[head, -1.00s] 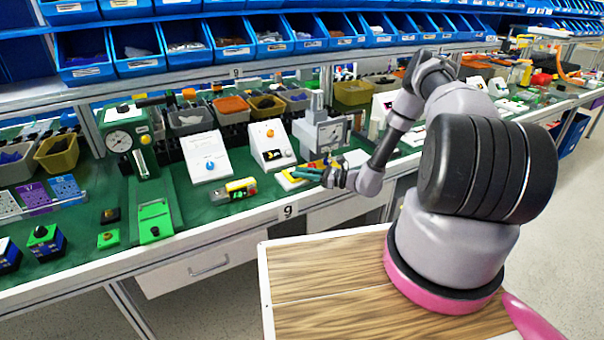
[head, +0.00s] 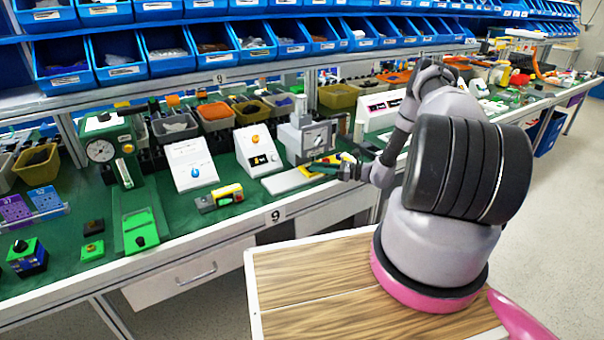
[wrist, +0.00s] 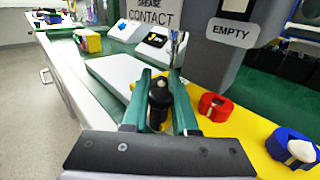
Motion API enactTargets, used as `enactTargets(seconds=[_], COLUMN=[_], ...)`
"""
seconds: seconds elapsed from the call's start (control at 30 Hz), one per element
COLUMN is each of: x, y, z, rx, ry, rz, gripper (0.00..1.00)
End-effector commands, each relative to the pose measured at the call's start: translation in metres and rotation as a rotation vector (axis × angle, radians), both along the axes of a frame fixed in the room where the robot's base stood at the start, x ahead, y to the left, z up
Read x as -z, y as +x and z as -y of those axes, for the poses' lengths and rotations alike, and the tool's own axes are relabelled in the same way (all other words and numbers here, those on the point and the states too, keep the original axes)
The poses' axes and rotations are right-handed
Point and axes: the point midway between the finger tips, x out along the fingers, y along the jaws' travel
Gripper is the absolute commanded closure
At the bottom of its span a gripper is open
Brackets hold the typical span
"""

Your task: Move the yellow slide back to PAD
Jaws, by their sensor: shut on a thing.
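The yellow slide (wrist: 240,128) carries a black knob (wrist: 159,98), a red ring (wrist: 215,106) and a blue ring (wrist: 292,146) with a white piece in it. My gripper (wrist: 161,82) has its green fingers on both sides of the knob, shut on it. In the head view, my gripper (head: 320,167) is at the slide (head: 347,157), at the right part of the white base (head: 288,181), below the grey press (head: 304,137). The base's left part is bare. The press bears signs reading "CONTACT" (wrist: 150,18) and "EMPTY" (wrist: 230,31). I see no PAD label.
White boxes with a blue knob (head: 192,166) and an orange knob (head: 257,150) stand left of the press. A yellow device (head: 220,198) lies in front of them. A green press (head: 127,165) stands farther left. Bins line the back.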

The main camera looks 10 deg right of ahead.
Motion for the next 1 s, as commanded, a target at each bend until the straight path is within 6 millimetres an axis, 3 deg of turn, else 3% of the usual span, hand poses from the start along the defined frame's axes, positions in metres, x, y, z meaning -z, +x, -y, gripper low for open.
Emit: enactTargets(seconds=[0.1, 0.43, 0.47, 0.5, 0.53, 0.83, 1.0], x=[0.0, 0.0, 0.0, 0.0, 0.0, 0.0, 0.0], y=[0.004, 0.006, 0.006, 0.006, 0.006, 0.005, -0.001], z=[0.014, 0.019, 0.019, 0.019, 0.019, 0.017, 0.031], rx=[0.0, 0.004, 0.004, 0.004, 0.004, 0.001, 0.004], ry=[-0.001, -0.004, -0.004, -0.004, -0.004, -0.002, -0.002], rz=[0.0, 0.0, 0.0, 0.0, 0.0, -0.001, -0.001], gripper=[1.0, 1.0, 0.66, 0.51, 0.44, 0.44, 0.44])
